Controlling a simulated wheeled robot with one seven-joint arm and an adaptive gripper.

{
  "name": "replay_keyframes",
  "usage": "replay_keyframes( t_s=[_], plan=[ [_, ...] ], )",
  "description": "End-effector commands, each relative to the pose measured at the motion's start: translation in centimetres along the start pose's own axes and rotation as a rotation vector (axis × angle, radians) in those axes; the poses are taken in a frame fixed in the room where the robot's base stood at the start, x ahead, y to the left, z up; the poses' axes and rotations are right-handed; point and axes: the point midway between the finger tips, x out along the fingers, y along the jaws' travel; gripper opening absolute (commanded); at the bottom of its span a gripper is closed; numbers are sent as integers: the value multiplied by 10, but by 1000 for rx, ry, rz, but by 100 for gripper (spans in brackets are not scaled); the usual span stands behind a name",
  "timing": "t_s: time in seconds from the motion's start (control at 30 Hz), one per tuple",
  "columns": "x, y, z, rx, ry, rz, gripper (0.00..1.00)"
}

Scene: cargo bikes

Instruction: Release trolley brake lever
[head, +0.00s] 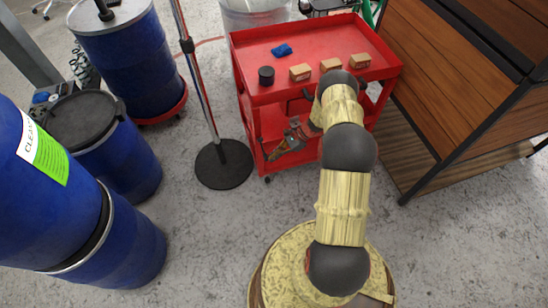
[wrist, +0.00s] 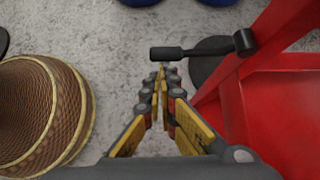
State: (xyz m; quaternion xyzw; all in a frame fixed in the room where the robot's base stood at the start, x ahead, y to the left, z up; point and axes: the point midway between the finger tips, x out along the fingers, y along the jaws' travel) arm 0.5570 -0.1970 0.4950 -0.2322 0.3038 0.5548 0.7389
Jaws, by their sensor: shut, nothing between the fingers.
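The red trolley (head: 262,42) stands ahead in the head view, and its red side (wrist: 285,105) fills the right of the wrist view. A black brake lever (wrist: 190,52) with a thick grip reaches left from a round pivot by the trolley's edge in the wrist view. I cannot make the lever out clearly in the head view. My gripper (head: 270,156) is low at the trolley's near side. In the wrist view my gripper (wrist: 160,74) has its fingertips together, empty, just below the lever's grip end in the picture. I cannot tell whether they touch it.
Small boxes (head: 300,72), a blue item (head: 282,50) and a black cylinder (head: 266,76) lie on the trolley top. A pole stand with a round black base (head: 223,164) is close on the left. Blue barrels (head: 125,60) stand farther left; a wooden cabinet (head: 455,60) stands right.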

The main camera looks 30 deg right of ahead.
Motion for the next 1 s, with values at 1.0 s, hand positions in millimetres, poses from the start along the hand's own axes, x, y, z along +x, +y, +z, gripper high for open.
replay_keyframes(
  t_s=[1.0],
  plan=[
    [-36,-2,37,0,-1,0,0]
  ],
)
